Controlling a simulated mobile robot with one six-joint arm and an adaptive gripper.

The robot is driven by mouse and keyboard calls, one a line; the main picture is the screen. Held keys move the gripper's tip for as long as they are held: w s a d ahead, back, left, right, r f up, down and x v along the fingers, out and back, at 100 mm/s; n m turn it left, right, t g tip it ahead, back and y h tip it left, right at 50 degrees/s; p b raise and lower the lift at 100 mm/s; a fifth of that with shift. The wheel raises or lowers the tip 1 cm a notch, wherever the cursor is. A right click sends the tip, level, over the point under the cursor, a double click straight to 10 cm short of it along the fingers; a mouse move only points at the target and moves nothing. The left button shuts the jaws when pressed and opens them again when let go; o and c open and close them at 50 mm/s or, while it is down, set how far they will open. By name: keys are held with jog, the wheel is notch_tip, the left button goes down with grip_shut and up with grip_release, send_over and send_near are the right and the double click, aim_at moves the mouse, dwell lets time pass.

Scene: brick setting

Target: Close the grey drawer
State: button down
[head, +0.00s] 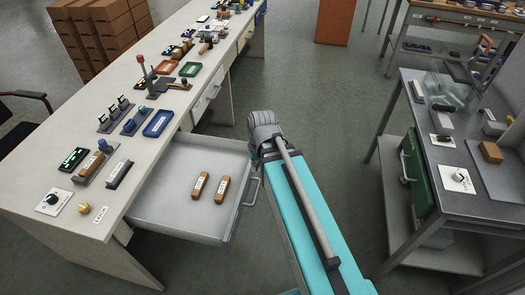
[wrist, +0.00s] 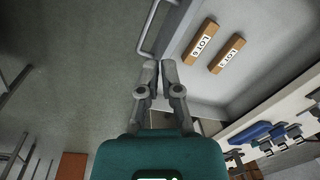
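The grey drawer (head: 165,205) is pulled out from the long light table in the head view. Two wooden blocks with labels lie inside it: one block (head: 200,186) and another (head: 222,189). Its handle (head: 252,191) is on the front, facing right. In the wrist view the drawer (wrist: 195,82) is at the upper right, with the handle (wrist: 149,35) just ahead of my fingertips. My gripper (wrist: 159,64) is shut and empty, its tips close to the drawer front near the handle. I cannot tell whether they touch. In the head view my arm hides the fingers.
The long table (head: 140,110) carries trays, levers and small parts. Another closed drawer (head: 207,98) sits farther along it. A metal workbench (head: 470,170) with a green drawer (head: 416,170) stands right. The floor (head: 330,110) between is clear.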

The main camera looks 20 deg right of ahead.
jog(key=w+d+f+m+t+y+b, duration=0.1)
jog(key=w+d+f+m+y+b, duration=0.2)
jog(key=w+f+b, duration=0.45)
jog(key=w+d+f+t+y+b, duration=0.2)
jog(key=w+d+f+y+b, duration=0.3)
jog(key=b, duration=0.6)
jog(key=w+d+f+m+t+y+b, duration=0.1)
jog(key=w+d+t+y+b, duration=0.2)
jog(key=d+b, duration=0.4)
jog(key=w+d+f+m+t+y+b, duration=0.1)
jog(key=w+d+f+t+y+b, duration=0.1)
jog(key=d+b, duration=0.5)
jog(key=shift+w+d+f+m+t+y+b, duration=0.15)
jog(key=shift+w+d+m+t+y+b, duration=0.2)
jog(key=shift+w+d+t+y, duration=0.25)
jog(key=shift+w, duration=0.15)
jog(key=x, duration=1.3)
jog(key=shift+a, duration=0.25)
jog(key=shift+w, duration=0.15)
